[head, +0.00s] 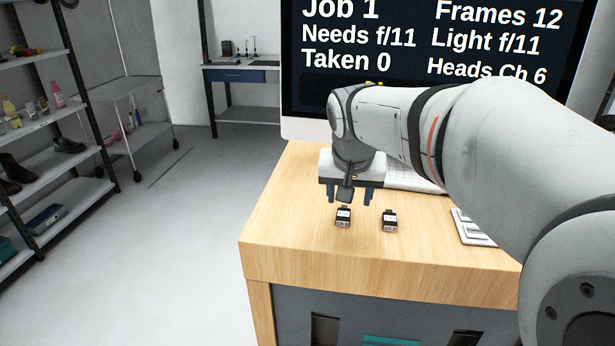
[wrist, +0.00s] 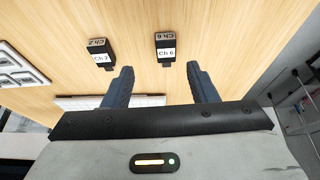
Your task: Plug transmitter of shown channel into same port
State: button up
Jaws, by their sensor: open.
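The screen (head: 330,45) reads "Heads Ch 6" at its lower right. Two small black transmitters with white labels lie apart on the wooden desk. The Ch 6 transmitter (head: 343,216) is the left one in the head view; in the wrist view it is at right (wrist: 166,52), its plug end towards my fingers. My gripper (head: 349,201) is open and empty, fingers pointing down behind the Ch 6 transmitter. In the wrist view this transmitter lines up between the fingertips (wrist: 160,80). I cannot make out a port.
A white keyboard (head: 413,179) lies behind my gripper, partly hidden by my arm. A white slotted item (head: 468,228) sits at right on the desk (head: 310,250). The desk's front left is clear. Shelves (head: 45,115) stand at far left.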

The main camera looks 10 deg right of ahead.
aim_at(343, 212)
jog(key=shift+w, duration=0.4)
jog(key=x, duration=0.2)
jog(key=p+x, duration=0.1)
jog(key=x, duration=0.4)
jog(key=shift+w+a+p, duration=0.25)
jog(key=shift+p, duration=0.15)
jog(key=c, duration=1.1)
